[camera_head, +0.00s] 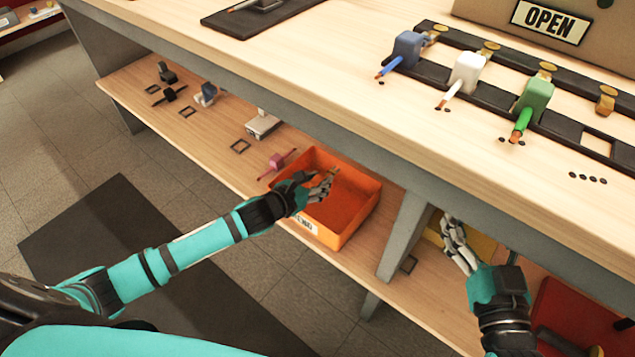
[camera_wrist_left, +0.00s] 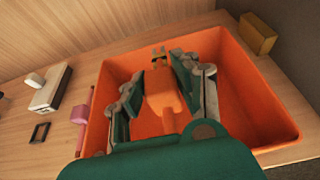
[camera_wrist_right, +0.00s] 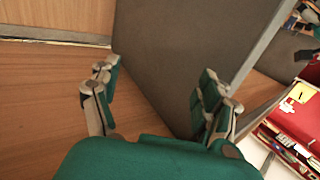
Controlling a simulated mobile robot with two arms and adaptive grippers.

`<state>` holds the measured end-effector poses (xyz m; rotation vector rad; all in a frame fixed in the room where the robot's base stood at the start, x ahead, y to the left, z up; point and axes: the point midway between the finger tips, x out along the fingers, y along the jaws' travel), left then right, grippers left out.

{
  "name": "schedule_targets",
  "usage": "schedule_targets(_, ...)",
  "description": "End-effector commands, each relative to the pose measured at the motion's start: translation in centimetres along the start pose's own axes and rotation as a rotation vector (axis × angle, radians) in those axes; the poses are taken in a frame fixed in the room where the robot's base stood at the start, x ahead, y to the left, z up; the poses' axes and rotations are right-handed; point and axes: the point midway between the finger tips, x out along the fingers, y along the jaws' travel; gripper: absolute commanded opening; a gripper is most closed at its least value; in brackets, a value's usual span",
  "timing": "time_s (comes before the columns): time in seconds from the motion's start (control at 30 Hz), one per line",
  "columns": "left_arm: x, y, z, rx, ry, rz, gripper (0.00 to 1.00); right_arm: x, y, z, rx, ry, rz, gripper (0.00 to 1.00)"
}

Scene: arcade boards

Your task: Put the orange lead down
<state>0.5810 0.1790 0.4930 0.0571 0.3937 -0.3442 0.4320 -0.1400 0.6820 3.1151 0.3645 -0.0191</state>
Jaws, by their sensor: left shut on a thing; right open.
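The orange lead (camera_wrist_left: 162,92) shows in the left wrist view, an orange block with a brass-coloured tip between the fingers. My left gripper (camera_head: 323,184) is shut on it, over the orange bin (camera_head: 360,222) on the lower shelf. The bin's floor and walls surround the lead in the left wrist view; I cannot tell whether the lead touches the floor. In the head view the fingers hide most of the lead. My right gripper (camera_head: 456,243) is open and empty near the grey divider (camera_wrist_right: 165,60), below the worktop.
On the worktop, blue (camera_head: 408,48), white (camera_head: 466,72) and green (camera_head: 534,98) leads sit along a black rail. A pink lead (camera_head: 277,162) lies left of the bin. The worktop's front edge and a grey support (camera_head: 404,235) are close to my arms.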

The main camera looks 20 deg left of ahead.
Motion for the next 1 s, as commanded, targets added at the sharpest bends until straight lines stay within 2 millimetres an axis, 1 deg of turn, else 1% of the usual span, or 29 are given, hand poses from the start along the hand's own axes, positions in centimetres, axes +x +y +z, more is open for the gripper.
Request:
schedule_targets(0.27,0.1,0.0,-0.1,0.0,-0.001,0.0,0.0,0.0,0.0,-0.1,0.0,0.007,0.0,0.79)
schedule_targets(0.83,0.5,0.0,-1.0,0.0,-0.001,-0.001,0.0,0.1,-0.2,-1.8,0.002,0.097,-0.005,0.79)
schedule_targets(0.87,0.5,0.0,-1.1,0.0,0.0,-0.001,0.32,0.1,-0.2,-1.8,0.002,0.097,-0.005,0.79)
schedule_targets(1.0,0.5,0.0,-1.1,0.0,-0.001,-0.001,0.5,0.1,-0.3,-1.8,0.003,0.096,-0.006,0.79)
